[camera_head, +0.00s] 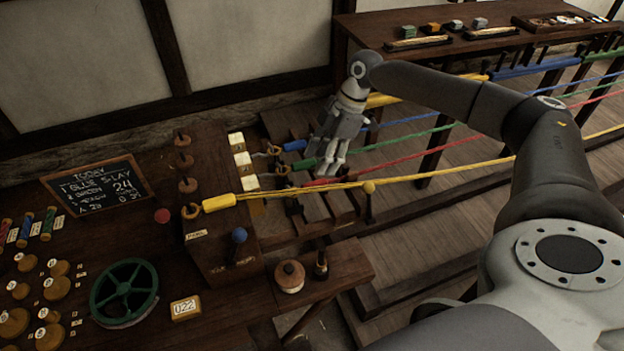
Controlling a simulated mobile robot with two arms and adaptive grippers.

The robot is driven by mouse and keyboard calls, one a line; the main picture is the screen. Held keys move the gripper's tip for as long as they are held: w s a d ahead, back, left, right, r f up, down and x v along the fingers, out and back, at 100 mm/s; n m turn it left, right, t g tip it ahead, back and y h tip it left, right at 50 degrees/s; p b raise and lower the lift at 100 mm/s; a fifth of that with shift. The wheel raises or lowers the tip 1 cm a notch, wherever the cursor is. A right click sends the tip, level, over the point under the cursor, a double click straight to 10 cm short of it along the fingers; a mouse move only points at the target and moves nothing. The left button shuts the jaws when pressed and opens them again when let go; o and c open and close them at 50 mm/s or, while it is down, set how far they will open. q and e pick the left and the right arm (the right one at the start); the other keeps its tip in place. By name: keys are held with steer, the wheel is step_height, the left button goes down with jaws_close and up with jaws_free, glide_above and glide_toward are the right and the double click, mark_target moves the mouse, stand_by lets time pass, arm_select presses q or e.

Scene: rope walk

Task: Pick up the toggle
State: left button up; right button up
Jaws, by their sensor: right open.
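I cannot tell for sure which piece is the toggle. A small dark upright peg-like piece (320,265) stands on the small side shelf (345,270), beside a round wooden knob (290,276) with a pale lower part. My right gripper (331,170) points down, open, over the stretched ropes near the hooks, behind and above that shelf. Nothing shows between its fingers, and it is apart from the shelf pieces. Its fingers partly hide the green and red rope ends. My left gripper is out of view.
A yellow rope (440,178) runs from a yellow sleeve (219,202) past a round-topped post (369,187). Blue, green and red ropes lie behind it. A green handwheel (124,292), chalkboard (98,186) and number block (185,308) fill the left bench. A back table (375,28) holds small blocks.

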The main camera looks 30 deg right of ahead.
mark_target(311, 184)
steer(key=shift+s+a+f, duration=0.15)
steer(key=shift+a+f, duration=0.5)
steer(key=shift+f, duration=0.45)
steer(key=shift+a+f+p, duration=0.1)
steer(key=shift+f+p, duration=0.2)
steer(key=shift+p, duration=0.2)
steer(key=p+x, duration=0.2)
steer(key=x, duration=0.2)
steer(key=shift+f, duration=0.4)
steer(key=shift+c, duration=0.7)
steer(key=c, duration=0.5)
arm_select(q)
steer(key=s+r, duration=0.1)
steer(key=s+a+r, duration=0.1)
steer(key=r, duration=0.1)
arm_select(e)
steer(key=c, duration=0.3)
